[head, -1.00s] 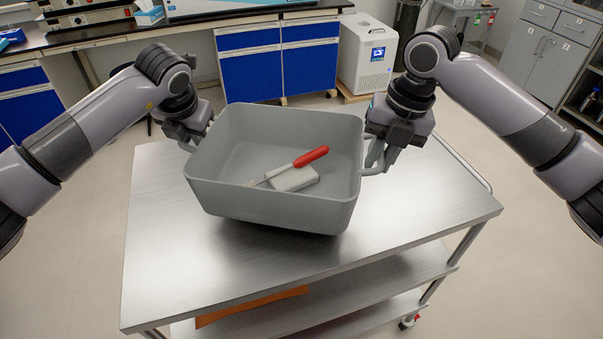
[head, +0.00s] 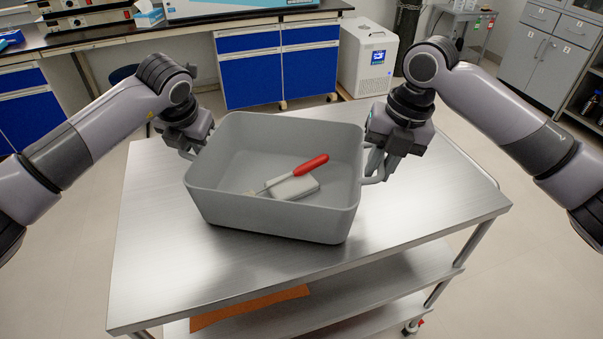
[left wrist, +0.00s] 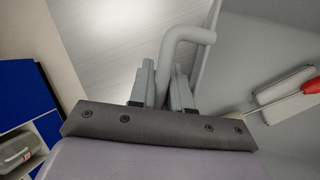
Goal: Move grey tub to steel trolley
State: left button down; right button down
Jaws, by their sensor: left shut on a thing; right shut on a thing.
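The grey tub (head: 270,212) is over the middle of the steel trolley's top (head: 160,260), roughly level, its underside at or very near the surface; I cannot tell if it touches. Inside lie a red-handled tool (head: 310,165) and a pale block (head: 290,187). My left gripper (head: 188,152) is shut on the tub's left handle, which shows between the fingers in the left wrist view (left wrist: 180,45). My right gripper (head: 377,165) is shut on the right handle (head: 375,178). The fingers are partly hidden in the head view.
The trolley top is clear around the tub, with more room at right. An orange item (head: 250,305) lies on a lower shelf. Behind stand a bench with blue drawers (head: 248,75), a white unit (head: 367,55) and grey cabinets (head: 548,55).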

pick_arm(q)
jog(key=shift+f, duration=0.35)
pick_arm(e)
jog(key=shift+f, duration=0.35)
pick_arm(q)
jog(key=c, duration=1.1)
grip_release()
jog(key=shift+r, duration=0.1)
pick_arm(e)
jog(key=c, duration=1.1)
grip_release()
jog(key=shift+r, duration=0.1)
pick_arm(q)
jog(key=shift+o, duration=0.2)
pick_arm(e)
jog(key=shift+o, duration=0.2)
pick_arm(q)
jog(key=shift+o, duration=0.3)
jog(key=shift+d, duration=0.1)
pick_arm(e)
jog(key=shift+a, duration=0.1)
